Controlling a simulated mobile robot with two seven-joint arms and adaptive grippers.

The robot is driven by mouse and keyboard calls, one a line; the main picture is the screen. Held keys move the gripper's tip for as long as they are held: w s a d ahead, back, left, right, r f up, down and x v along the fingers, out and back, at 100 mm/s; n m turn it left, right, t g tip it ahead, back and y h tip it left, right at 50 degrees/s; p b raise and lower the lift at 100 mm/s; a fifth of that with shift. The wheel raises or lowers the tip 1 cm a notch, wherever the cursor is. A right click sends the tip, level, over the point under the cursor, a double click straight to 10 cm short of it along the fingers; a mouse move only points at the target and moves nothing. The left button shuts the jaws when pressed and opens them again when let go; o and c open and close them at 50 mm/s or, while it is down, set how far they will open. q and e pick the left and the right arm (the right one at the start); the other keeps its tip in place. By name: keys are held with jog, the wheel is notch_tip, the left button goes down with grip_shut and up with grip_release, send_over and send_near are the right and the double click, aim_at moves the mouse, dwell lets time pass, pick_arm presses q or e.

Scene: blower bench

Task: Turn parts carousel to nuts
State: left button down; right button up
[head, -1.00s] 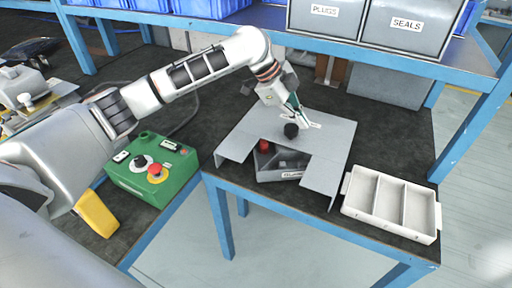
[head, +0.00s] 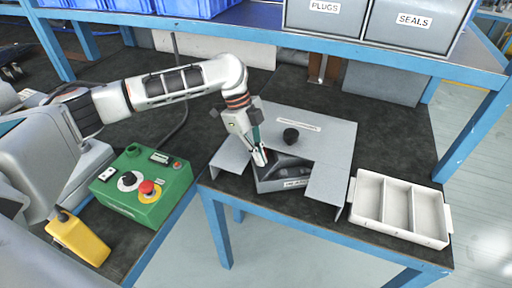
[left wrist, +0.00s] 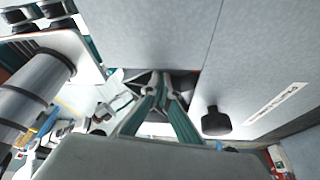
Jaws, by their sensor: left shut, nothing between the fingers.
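The parts carousel has a grey cover (head: 328,150) with a black knob (head: 290,137) on top and a cut-out at its front. A dark grey compartment (head: 285,184) shows in the cut-out, with dark contents and a label too small to read surely. My left gripper (head: 262,161) is shut and empty. Its fingertips are at the left of the cut-out, by the compartment; whether they touch it I cannot tell. In the left wrist view the shut fingers (left wrist: 162,78) point at the opening, with the knob (left wrist: 215,122) to their right. My right gripper is not in view.
A white three-part tray (head: 396,208) stands at the right of the bench. A green control box (head: 145,186) with a red button is at the left. Grey bins marked PLUGS (head: 325,10) and SEALS (head: 410,22) stand on the shelf behind.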

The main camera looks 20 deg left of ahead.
aim_at(264, 174)
pick_arm(q)
jog(key=x, duration=0.3)
jog(key=shift+f, duration=0.15)
jog(key=shift+d+f, duration=0.15)
jog(key=shift+f, duration=0.05)
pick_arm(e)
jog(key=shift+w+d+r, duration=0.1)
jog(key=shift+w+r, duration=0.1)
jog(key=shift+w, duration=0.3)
